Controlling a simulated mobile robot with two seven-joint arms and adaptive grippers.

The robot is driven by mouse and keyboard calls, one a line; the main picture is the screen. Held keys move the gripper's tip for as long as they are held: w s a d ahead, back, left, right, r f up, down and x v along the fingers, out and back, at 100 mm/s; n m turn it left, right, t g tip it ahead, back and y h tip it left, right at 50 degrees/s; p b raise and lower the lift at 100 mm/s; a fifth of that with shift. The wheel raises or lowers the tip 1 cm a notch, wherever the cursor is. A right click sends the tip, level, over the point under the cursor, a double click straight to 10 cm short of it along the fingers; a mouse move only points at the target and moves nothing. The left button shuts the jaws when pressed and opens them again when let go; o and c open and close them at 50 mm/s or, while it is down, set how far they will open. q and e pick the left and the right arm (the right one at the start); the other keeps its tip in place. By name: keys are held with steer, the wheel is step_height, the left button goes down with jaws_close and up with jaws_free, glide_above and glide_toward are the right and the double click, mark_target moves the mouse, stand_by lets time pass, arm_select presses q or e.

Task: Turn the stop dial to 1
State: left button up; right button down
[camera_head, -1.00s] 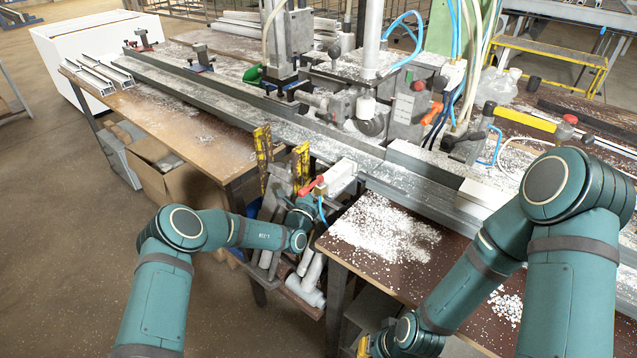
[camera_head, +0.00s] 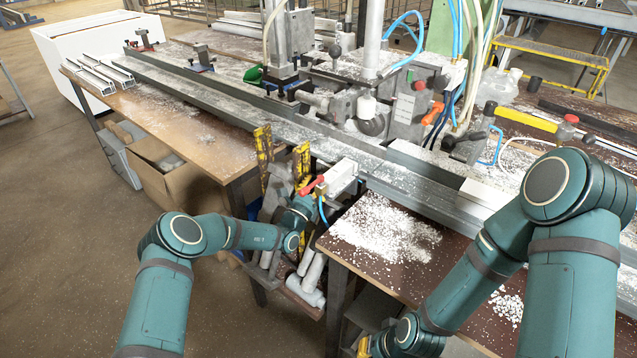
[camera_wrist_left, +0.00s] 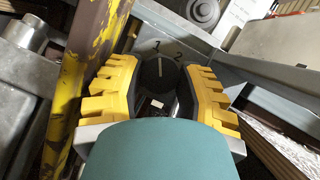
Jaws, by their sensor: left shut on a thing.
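The stop dial (camera_wrist_left: 158,74) is a dark round knob with a pale pointer line, seen in the left wrist view. The numerals 1 and 2 are printed above it, 1 to the left of 2. The pointer line stands nearly upright in the picture, toward the 1 side. My left gripper (camera_wrist_left: 161,80) has its yellow fingers on both sides of the knob, shut on it. In the head view the left wrist hides the dial. My right gripper (camera_head: 363,346) shows only a yellow piece at the bottom edge; its fingers cannot be made out.
A yellow-marked upright post (camera_wrist_left: 88,50) stands close left of the left fingers.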

arm_select(q)
steer(key=o, duration=0.9)
